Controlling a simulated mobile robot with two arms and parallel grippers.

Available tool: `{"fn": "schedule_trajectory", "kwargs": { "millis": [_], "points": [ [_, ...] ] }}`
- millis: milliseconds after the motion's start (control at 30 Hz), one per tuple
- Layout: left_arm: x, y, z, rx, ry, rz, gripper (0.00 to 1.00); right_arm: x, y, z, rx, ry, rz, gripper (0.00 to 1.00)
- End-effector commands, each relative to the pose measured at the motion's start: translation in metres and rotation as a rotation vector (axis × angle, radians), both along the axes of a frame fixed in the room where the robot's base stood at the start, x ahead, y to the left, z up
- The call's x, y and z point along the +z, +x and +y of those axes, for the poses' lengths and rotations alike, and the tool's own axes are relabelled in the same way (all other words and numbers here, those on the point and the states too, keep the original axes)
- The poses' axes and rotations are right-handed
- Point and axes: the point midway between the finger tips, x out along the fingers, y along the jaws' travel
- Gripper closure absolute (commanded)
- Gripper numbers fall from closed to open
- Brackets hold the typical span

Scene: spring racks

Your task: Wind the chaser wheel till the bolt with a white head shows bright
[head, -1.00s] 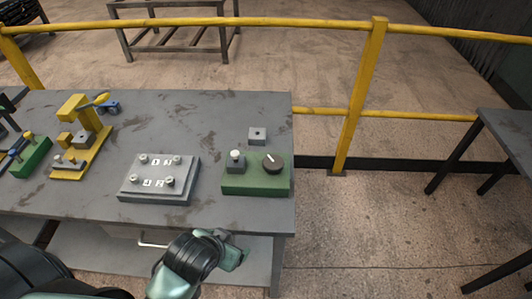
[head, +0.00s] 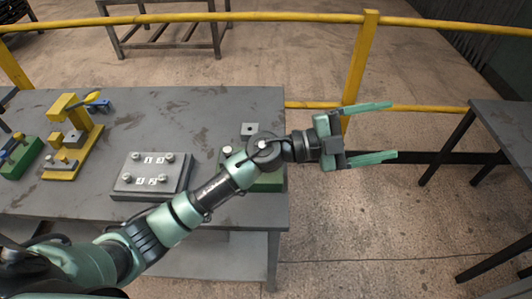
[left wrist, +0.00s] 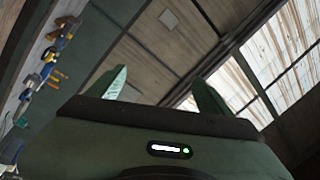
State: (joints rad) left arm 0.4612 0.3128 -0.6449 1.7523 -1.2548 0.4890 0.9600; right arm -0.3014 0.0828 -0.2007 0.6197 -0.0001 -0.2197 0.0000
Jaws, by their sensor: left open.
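The green base (head: 268,183) sits near the right edge of the grey workbench, partly covered by my left arm. The bolt with a white head (head: 227,151) shows at its left, partly hidden; I cannot tell whether it is bright. The dark round wheel on this base is hidden behind my forearm. My left gripper (head: 394,130) is open and empty, past the bench's right edge, its fingers pointing right. In the left wrist view its two fingers (left wrist: 160,90) stand apart against the ceiling. My right gripper is not in view.
A grey plate with numbered labels and several bolts (head: 150,174) stands left of the green base. A yellow clamp fixture (head: 75,135) stands further left. A yellow railing (head: 360,70) runs behind; another table (head: 505,125) is at right.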

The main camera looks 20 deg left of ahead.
Motion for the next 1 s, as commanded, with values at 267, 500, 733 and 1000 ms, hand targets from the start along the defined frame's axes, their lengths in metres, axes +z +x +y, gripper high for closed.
{"fn": "schedule_trajectory", "kwargs": {
  "millis": [267, 500, 733, 1000],
  "points": [
    [-0.124, 0.010, 0.037, -0.312, 0.848, 0.091, 0.20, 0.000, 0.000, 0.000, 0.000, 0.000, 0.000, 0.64],
    [-0.154, 0.051, 0.188, -0.174, 1.482, 0.415, 0.20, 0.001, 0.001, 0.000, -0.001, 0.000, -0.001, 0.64],
    [-0.142, 0.059, 0.251, -0.052, 1.677, 0.577, 0.20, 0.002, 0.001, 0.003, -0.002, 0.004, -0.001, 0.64],
    [-0.177, 0.058, 0.252, -0.055, 1.680, 0.584, 0.20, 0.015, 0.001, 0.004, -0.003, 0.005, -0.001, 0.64]
  ]
}}
